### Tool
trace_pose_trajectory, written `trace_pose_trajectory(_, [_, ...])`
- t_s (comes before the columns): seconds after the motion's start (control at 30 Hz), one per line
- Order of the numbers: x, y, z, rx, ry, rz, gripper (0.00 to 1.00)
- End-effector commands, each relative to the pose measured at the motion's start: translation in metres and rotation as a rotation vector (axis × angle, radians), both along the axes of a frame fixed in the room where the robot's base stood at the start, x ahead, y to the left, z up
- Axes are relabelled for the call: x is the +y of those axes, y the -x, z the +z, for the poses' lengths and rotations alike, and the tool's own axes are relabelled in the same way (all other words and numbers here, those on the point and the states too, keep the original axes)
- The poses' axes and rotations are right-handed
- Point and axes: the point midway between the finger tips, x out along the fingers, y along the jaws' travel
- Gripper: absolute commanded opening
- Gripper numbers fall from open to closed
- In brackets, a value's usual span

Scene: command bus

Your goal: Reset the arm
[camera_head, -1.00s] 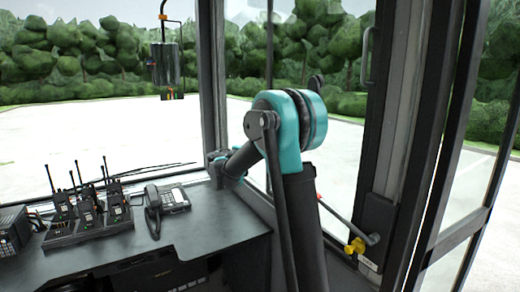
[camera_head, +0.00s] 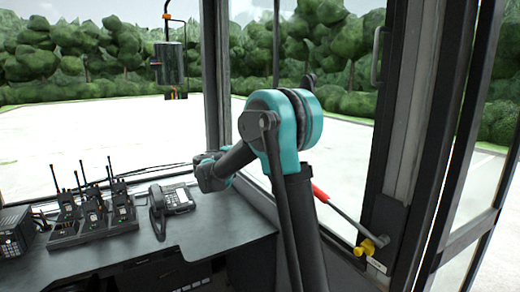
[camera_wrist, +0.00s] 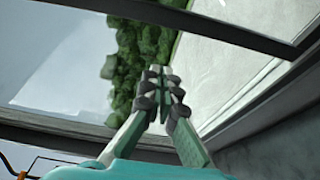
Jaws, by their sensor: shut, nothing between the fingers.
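My arm, teal and dark grey, stands in the middle of the head view, bent at its elbow, with the forearm reaching left and down towards the desk's right end. In the wrist view my gripper (camera_wrist: 160,80) is shut, its fingertips together and nothing between them. It points towards the window, with a dark frame bar crossing above and trees and pale ground outside. In the head view the fingers are hidden behind the wrist.
A dark desk (camera_head: 225,235) holds a corded phone (camera_head: 172,205) close left of my wrist and a rack of radios (camera_head: 95,215). A red-handled lever (camera_head: 335,205) with a yellow knob (camera_head: 368,246) is right of my arm. A door frame (camera_head: 415,140) stands further right.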

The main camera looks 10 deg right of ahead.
Motion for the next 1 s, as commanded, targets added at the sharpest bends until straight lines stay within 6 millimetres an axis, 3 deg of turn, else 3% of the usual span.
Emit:
trace_pose_trajectory(0.1, [0.014,0.01,0.0,0.0,0.0,0.002,0.0])
trace_pose_trajectory(0.27, [0.021,0.018,-0.001,0.002,-0.005,0.001,0.0])
trace_pose_trajectory(0.37, [0.009,0.029,-0.012,0.021,-0.05,-0.01,0.0])
trace_pose_trajectory(0.47, [-0.018,0.056,-0.038,0.062,-0.158,-0.035,0.0])
trace_pose_trajectory(0.6, [-0.059,0.118,-0.095,0.137,-0.398,-0.082,0.0])
trace_pose_trajectory(0.7, [-0.075,0.169,-0.14,0.18,-0.586,-0.115,0.0])
trace_pose_trajectory(0.87, [-0.077,0.252,-0.205,0.224,-0.893,-0.161,0.0])
trace_pose_trajectory(1.0, [-0.059,0.322,-0.254,0.239,-1.16,-0.196,0.0])
